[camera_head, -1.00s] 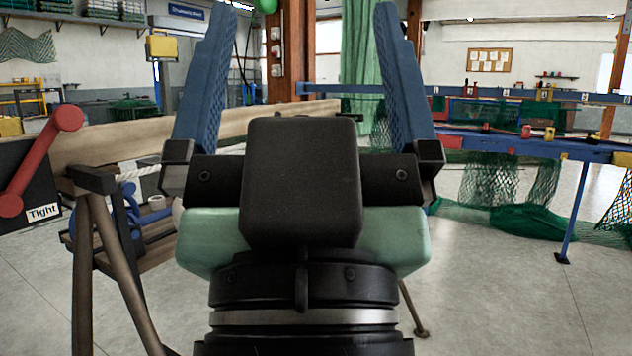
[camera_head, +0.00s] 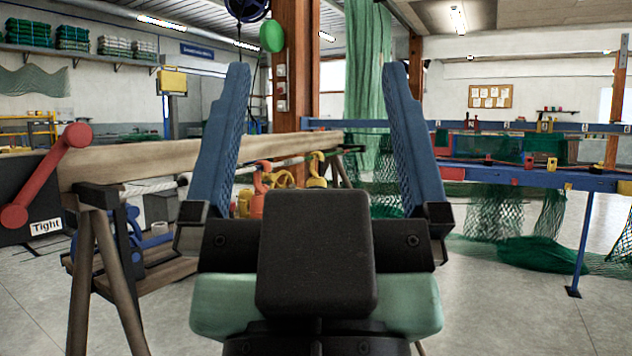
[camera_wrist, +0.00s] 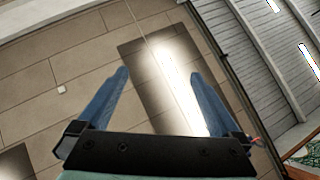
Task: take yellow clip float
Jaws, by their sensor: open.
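Small yellow things, which look like clip floats (camera_head: 316,169), hang along the rope by the wooden beam, between and beyond my fingers. Another yellow piece (camera_head: 244,201) shows lower, partly hidden by my left finger. An orange hook-like piece (camera_head: 262,176) hangs between them. My gripper (camera_head: 316,68) is open and empty, with its two blue fingers pointing up and away. It is apart from the yellow things and hides part of that area. The wrist view shows my open gripper (camera_wrist: 158,77) against a paneled surface and ceiling, with no float clearly visible.
A long wooden beam (camera_head: 130,166) on trestles, with a red lever (camera_head: 45,175) and a "Tight" label, stands at left. A blue rail rack (camera_head: 500,171) with green nets and small red and yellow pieces stands at right. Grey floor is open between.

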